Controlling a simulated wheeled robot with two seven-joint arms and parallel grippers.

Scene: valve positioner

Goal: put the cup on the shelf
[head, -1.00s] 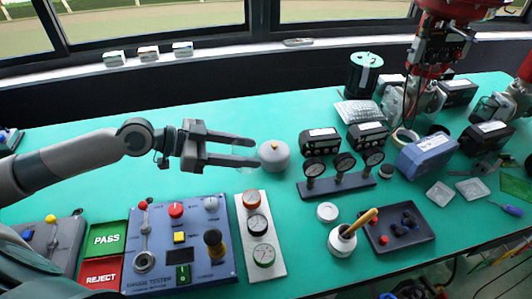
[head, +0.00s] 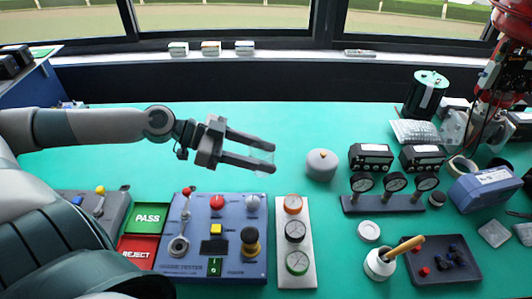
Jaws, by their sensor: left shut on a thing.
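My left gripper (head: 258,153) reaches in from the left above the green bench, its two long fingers pointing right. A clear, faint thing that looks like the cup (head: 265,152) is between the fingertips, and the gripper is shut on it. Its outline is hard to make out against the green surface. No separate thing marked as a shelf stands out. A light ledge (head: 300,54) runs below the windows at the back, with several small boxes (head: 210,48) on its left part. My right gripper is not in view.
A grey round lidded thing (head: 321,164) stands just right of the fingertips. A blue tester panel (head: 212,250) and a gauge strip (head: 295,235) lie in front. Gauges on a stand (head: 395,203) and black meters (head: 370,158) are to the right. The green bench (head: 280,120) behind the gripper is clear.

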